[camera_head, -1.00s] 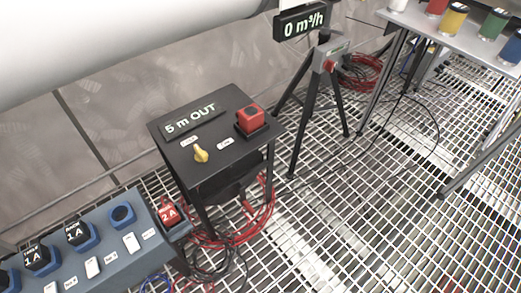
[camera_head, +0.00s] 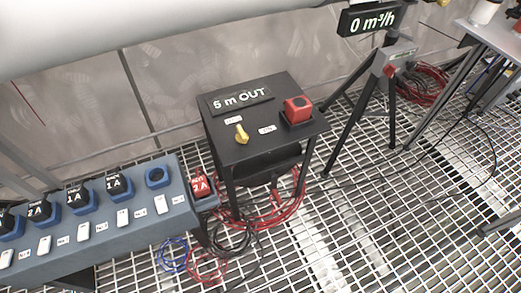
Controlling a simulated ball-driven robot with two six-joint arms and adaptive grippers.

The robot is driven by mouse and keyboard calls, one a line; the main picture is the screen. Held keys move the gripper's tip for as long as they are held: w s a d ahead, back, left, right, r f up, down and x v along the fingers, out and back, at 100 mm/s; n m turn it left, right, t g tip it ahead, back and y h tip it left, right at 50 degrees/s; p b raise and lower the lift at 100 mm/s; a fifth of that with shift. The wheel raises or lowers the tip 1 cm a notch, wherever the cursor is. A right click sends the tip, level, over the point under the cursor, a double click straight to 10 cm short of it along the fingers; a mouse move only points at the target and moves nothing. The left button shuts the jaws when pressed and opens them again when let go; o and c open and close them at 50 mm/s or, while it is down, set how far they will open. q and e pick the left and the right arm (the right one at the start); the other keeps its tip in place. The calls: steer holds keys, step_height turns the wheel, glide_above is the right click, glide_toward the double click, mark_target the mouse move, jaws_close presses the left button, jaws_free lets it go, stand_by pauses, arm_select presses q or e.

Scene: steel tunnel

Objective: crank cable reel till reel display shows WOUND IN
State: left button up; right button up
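A black stand (camera_head: 262,150) holds a tilted display (camera_head: 240,100) that reads "5 m OUT". On the stand's top are a yellow knob or handle (camera_head: 241,134) with a small label beside it, and a red block (camera_head: 297,109) on a black base at the right. A dark shape shows under the top, but I cannot tell if it is a reel. Red cable (camera_head: 275,207) lies in loops on the floor around the stand's legs. Neither of my grippers is in view.
A blue-grey panel (camera_head: 100,225) with several blue sockets stands at left. A grey table (camera_head: 500,40) is at upper right. The grating floor (camera_head: 370,220) in front is mostly clear.

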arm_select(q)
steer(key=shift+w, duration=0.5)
